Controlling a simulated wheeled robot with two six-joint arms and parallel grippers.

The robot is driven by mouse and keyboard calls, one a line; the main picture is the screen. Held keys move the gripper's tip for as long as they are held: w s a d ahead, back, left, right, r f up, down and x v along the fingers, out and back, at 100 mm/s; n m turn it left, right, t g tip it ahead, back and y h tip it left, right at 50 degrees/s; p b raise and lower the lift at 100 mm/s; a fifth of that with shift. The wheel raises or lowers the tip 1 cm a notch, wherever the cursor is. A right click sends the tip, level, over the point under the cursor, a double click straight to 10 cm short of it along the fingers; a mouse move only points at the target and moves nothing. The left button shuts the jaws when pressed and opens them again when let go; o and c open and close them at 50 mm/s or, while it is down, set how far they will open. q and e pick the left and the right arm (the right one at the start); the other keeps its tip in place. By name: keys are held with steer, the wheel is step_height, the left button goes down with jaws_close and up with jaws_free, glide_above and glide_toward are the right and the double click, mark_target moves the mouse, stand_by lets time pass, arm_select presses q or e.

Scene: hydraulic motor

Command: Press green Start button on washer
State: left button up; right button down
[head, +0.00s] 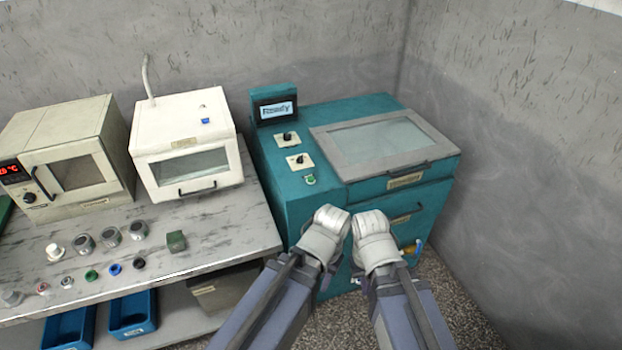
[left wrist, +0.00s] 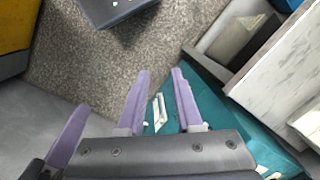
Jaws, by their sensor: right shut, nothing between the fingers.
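The washer (head: 291,210) is the teal machine right of the bench in the head view. Its green Start button (head: 310,180) sits on the top left panel, below two dark knobs, and is uncovered. Both my arms reach up to the washer's front, with their pale wrists side by side below and right of the button. My right gripper (head: 360,284) is mostly hidden below its wrist; it is shut and empty, away from the button. My left gripper (left wrist: 160,72) shows in the left wrist view with a gap between its purple fingers and nothing held.
The washer's windowed lid (head: 385,140) is closed, and its display (head: 277,109) is lit. A marble-topped bench (head: 230,235) stands left with a white box machine (head: 185,145), an oven (head: 66,160) and several small parts. Blue bins (head: 132,315) lie below. A wall is at right.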

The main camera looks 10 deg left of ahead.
arm_select(q)
jaws_close()
stand_by(1.2)
